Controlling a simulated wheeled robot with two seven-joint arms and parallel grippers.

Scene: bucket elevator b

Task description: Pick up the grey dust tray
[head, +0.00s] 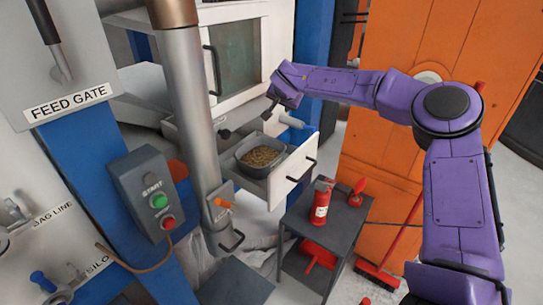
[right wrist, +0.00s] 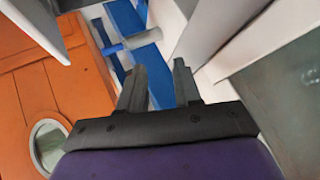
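The grey dust tray (head: 241,166) sits in an open white drawer below the glass-fronted cabinet. It is an open-topped tub with brown grainy material inside. My right gripper (head: 272,108) is above the tray and slightly to its right in the head view, apart from it. In the right wrist view its two dark fingers (right wrist: 159,88) stand apart with nothing between them. The tray does not show in the right wrist view. My left gripper is not in view.
The drawer's white front (head: 293,172) has a black handle. A grey metal pipe (head: 190,110) stands left of the drawer. A dark cart (head: 328,225) with a red extinguisher (head: 321,203) stands in front right. An orange cabinet (head: 375,130) is behind my right arm.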

